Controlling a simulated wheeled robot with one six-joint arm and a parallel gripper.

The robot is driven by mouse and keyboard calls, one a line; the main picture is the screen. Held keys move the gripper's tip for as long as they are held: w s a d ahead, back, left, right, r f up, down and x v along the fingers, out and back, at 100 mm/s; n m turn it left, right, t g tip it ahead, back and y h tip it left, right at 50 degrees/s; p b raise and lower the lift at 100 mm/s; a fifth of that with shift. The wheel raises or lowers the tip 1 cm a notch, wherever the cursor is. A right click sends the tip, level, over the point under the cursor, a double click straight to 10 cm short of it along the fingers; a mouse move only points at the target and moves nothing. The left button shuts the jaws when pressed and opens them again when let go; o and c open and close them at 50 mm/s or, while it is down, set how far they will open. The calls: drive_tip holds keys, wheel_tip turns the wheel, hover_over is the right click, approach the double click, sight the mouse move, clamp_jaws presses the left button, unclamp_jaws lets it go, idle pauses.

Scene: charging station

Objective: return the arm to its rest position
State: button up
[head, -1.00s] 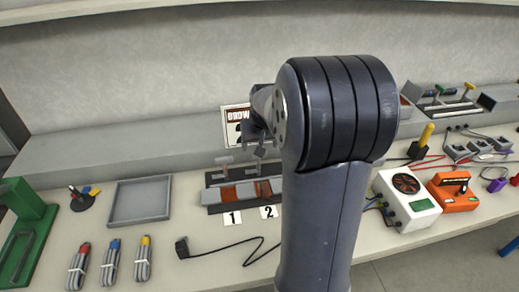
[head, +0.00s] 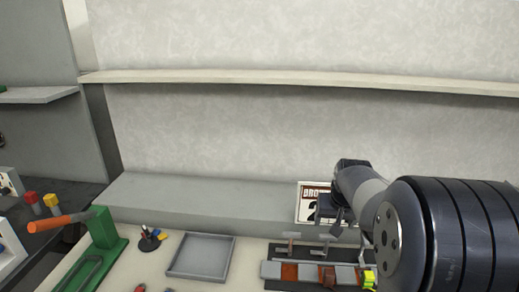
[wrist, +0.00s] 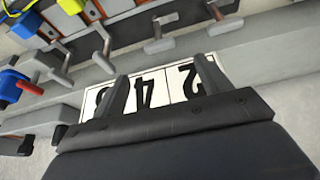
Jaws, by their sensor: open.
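My arm (head: 440,235) shows at the lower right of the head view, bent toward the back wall. My gripper (wrist: 163,78) is open in the wrist view, its two fingers apart with nothing gripped between them. A white card with black figures (wrist: 150,90) lies behind the fingers in that view; I cannot tell whether they touch it. In the head view my gripper is small and dark, in front of the printed sign (head: 309,203), and its fingertips are hard to make out.
A rack with levers (head: 306,271) stands below the gripper. A grey tray (head: 203,257) and a green stand (head: 103,228) are to the left. A grey ledge (head: 205,196) runs along the wall, with a shelf (head: 290,79) above. Levers (wrist: 157,40) also show in the wrist view.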

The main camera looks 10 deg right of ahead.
sight(328, 236)
drive_tip(key=x, duration=0.9)
drive_tip(key=shift+s+a, duration=0.1)
drive_tip(key=shift+n, duration=0.3)
